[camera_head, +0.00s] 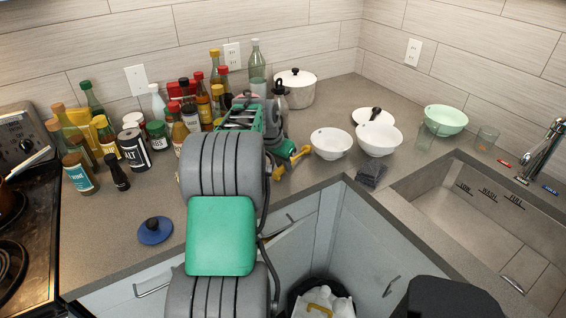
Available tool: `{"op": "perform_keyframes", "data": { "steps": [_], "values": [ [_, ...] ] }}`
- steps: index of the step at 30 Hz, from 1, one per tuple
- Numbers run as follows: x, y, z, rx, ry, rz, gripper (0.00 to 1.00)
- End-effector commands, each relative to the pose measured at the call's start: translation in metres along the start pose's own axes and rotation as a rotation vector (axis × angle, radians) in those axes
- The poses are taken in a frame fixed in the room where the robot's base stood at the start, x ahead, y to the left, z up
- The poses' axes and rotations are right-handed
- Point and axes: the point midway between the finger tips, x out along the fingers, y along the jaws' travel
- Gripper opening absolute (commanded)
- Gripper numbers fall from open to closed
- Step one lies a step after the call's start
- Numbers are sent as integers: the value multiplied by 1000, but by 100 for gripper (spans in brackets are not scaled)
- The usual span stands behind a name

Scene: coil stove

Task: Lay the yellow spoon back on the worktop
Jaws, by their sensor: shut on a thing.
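The yellow spoon (299,155) shows as a short strip of yellow at the end of my arm, just left of the nearest white bowl. My gripper (283,162) is shut on the spoon, over the worktop (330,189) near its inner corner. My own arm hides much of the gripper and part of the spoon. I cannot tell whether the spoon touches the worktop.
White bowls (331,144) stand right of my gripper, with a dark sponge-like block (371,174) in front. A white pot (296,88) is behind. Several bottles (133,150) crowd the left. The sink (480,205) lies right. A blue lid (155,231) lies front left.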

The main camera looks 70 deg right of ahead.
Motion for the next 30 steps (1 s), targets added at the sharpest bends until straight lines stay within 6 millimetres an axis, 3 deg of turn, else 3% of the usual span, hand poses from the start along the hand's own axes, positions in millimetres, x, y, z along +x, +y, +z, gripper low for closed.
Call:
{"op": "perform_keyframes", "data": {
  "steps": [5,6,14,24,30],
  "values": [
    [4,0,2,-1,-1,0,0],
    [4,0,2,-1,-1,0,22],
    [3,0,2,-1,-1,0,43],
    [-5,0,0,-1,2,-1,43],
    [-49,-1,0,-1,4,-4,43]
  ]
}}
